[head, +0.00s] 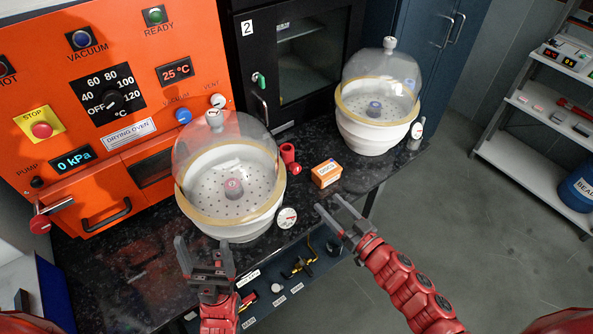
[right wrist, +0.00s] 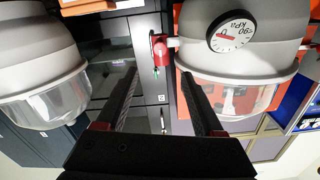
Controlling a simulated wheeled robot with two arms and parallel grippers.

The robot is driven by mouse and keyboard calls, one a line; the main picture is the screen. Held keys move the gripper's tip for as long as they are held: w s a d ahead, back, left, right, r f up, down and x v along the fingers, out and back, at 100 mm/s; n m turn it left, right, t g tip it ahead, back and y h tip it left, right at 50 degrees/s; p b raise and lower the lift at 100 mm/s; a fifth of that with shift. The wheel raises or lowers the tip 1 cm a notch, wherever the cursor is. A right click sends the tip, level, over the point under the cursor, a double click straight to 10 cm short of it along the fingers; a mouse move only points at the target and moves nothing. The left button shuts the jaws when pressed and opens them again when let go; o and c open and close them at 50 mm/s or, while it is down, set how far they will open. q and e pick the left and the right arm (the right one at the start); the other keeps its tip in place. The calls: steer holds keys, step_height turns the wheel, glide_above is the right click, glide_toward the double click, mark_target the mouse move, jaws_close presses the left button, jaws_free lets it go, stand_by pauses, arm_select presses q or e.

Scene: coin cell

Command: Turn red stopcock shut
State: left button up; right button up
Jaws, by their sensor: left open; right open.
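The red stopcock (head: 289,156) sits on the right side of the left glass-domed desiccator (head: 228,190). It also shows in the right wrist view (right wrist: 158,47), beyond the fingertips, joined to the side of the white bowl. My right gripper (head: 336,209) is open and empty, in front of and to the right of the stopcock and apart from it. It also shows in the right wrist view (right wrist: 157,90). My left gripper (head: 205,256) is open and empty, in front of the left desiccator near the counter's front edge.
A round gauge (head: 287,217) projects from the left desiccator's front. A small orange box (head: 325,173) lies right of the stopcock. A second desiccator (head: 377,125) stands behind it. The orange drying oven (head: 110,90) stands at the left on the dark counter (head: 130,270).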

mark_target(297, 171)
steer(key=p+x, duration=0.2)
steer(key=x, duration=1.1)
steer(key=shift+w+a, duration=0.15)
steer(key=shift+w, duration=0.15)
steer(key=shift+w+a+p, duration=0.25)
steer(key=shift+a+p, duration=0.05)
steer(key=shift+a, duration=0.05)
jaws_close()
